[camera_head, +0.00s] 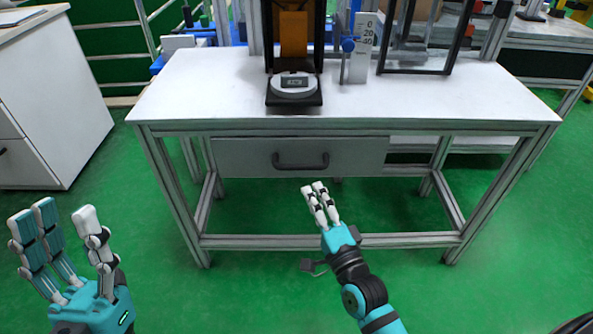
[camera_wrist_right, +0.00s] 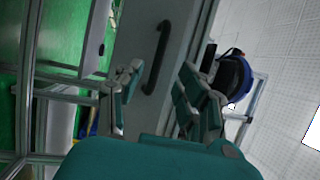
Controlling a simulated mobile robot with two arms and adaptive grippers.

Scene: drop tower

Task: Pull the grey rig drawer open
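The grey rig drawer (camera_head: 240,156) is under the white table top, and its front looks flush with the table frame. Its dark bar handle (camera_head: 300,165) is in the middle of the front. The handle also shows in the right wrist view (camera_wrist_right: 159,58), between and beyond the fingers. My right gripper (camera_head: 317,190) is just below and in front of the handle, apart from it; its fingers are spread with nothing between them in the wrist view (camera_wrist_right: 155,85). My left gripper (camera_head: 65,225) is open and empty at the lower left, far from the drawer.
The white table top (camera_head: 200,95) carries a black and orange drop rig (camera_head: 293,35) with a round scale (camera_head: 294,85) at its base. A white cabinet (camera_head: 60,110) stands at the left. The green floor in front of the table is mostly clear.

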